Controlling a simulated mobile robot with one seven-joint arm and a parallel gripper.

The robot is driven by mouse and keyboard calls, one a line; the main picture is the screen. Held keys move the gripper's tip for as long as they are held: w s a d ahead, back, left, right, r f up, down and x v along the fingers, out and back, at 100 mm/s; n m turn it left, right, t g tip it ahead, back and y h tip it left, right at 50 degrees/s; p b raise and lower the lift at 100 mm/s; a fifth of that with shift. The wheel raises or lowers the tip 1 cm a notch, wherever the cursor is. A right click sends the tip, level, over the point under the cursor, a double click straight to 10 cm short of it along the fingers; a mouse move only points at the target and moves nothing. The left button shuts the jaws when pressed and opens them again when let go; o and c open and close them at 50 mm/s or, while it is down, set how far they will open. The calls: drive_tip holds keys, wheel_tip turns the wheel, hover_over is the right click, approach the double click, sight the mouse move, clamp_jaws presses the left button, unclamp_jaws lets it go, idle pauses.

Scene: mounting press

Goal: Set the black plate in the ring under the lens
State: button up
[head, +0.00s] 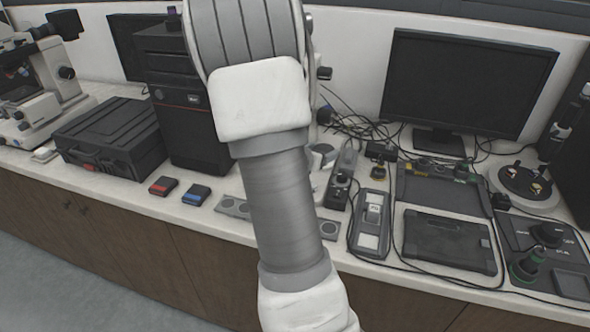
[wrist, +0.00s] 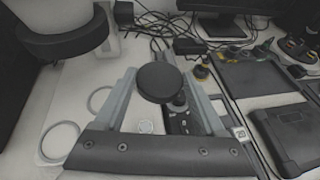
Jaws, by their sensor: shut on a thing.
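The black plate (wrist: 160,82), a round dark disc, is in the wrist view. My gripper (wrist: 168,88) is shut on it, with a grey finger at each side, and holds it above the counter. A wide dark round head (wrist: 65,38), which looks like the lens part, is at upper left on a pale stand. Two pale rings lie to the left of my gripper: a front one (wrist: 60,141) and one farther back (wrist: 99,98), partly behind the left finger. I cannot tell which is directly under the lens. My arm hides the gripper and plate in the head view.
A monitor (head: 466,85) and a dark tablet (head: 449,240) are to the right, with loose cables between. A black computer tower (head: 186,110), a black case (head: 112,136) and a microscope (head: 38,85) are to the left. Red (head: 163,186) and blue (head: 196,194) boxes lie near the front edge.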

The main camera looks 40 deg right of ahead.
drive_tip(key=w+f, duration=0.2)
drive_tip(key=w, duration=0.2)
drive_tip(key=w+f, duration=0.2)
drive_tip(key=w, duration=0.1)
drive_tip(key=w+f, duration=0.3)
drive_tip(key=w, duration=0.1)
drive_tip(key=shift+w+p, duration=0.3)
drive_tip(key=shift+w, duration=0.05)
drive_tip(key=shift+f, duration=2)
drive_tip(key=shift+f+b, duration=0.2)
drive_tip(key=shift+b, duration=0.2)
drive_tip(key=o, duration=1.3)
drive_tip(key=shift+r, duration=0.1)
